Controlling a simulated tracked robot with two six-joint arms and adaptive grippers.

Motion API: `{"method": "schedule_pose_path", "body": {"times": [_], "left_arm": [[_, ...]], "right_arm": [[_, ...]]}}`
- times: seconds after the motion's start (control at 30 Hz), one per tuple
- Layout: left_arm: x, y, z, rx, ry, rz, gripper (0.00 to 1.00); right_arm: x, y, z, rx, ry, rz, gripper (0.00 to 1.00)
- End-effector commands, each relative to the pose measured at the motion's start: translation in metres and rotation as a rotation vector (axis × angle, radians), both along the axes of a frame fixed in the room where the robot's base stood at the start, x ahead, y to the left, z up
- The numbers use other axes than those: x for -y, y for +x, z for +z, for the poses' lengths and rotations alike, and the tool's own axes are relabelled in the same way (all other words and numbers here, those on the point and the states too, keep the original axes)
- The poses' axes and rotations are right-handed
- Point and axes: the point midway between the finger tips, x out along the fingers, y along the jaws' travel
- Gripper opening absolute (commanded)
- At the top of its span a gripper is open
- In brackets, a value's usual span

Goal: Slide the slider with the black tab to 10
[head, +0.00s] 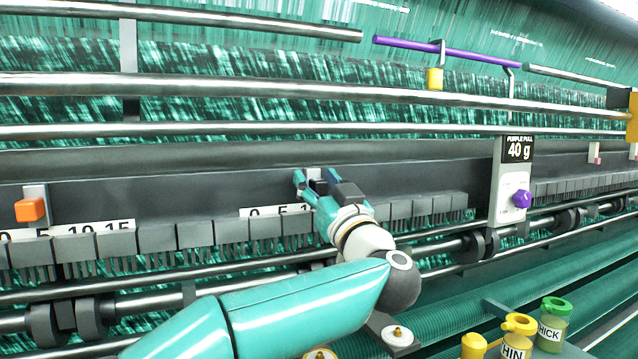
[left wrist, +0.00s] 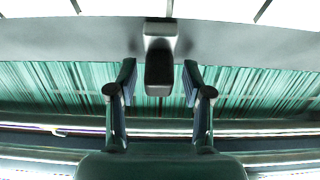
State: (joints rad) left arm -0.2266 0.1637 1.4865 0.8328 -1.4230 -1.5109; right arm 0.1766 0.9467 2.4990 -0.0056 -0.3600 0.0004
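The black tab (head: 318,185) sits on a dark rail at the middle of the head view. Its white scale (head: 268,211) shows 0, 5 and the start of another number; my gripper hides the rest, so I cannot read the tab's exact mark. My left gripper (head: 315,186) is at the tab, one finger on each side. In the left wrist view the black tab (left wrist: 159,68) hangs from a light grey plate (left wrist: 160,29) between the open fingers of the left gripper (left wrist: 159,80), with a gap on both sides. My right gripper is not in view.
Another slider with an orange tab (head: 30,209) and its own scale (head: 95,230) is at the left. A grey panel with a purple knob (head: 521,199) stands to the right. Steel bars (head: 250,87) run across above. Yellow and green-capped pots (head: 553,325) stand at the lower right.

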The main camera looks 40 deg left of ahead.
Motion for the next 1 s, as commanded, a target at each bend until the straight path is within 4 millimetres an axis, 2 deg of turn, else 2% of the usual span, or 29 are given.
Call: {"method": "schedule_pose_path", "body": {"times": [0.17,0.33,0.8,1.0], "left_arm": [[0.0,-0.001,0.0,0.0,0.0,0.001,0.5],[0.01,-0.004,-0.005,-0.002,0.0,-0.001,0.5],[0.083,-0.034,-0.039,-0.001,0.0,-0.003,0.5],[0.099,-0.042,-0.046,-0.002,0.001,0.001,0.5]], "right_arm": [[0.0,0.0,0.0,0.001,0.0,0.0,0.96],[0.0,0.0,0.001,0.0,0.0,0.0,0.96],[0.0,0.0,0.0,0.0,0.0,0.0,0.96],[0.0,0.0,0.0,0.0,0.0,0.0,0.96]]}}
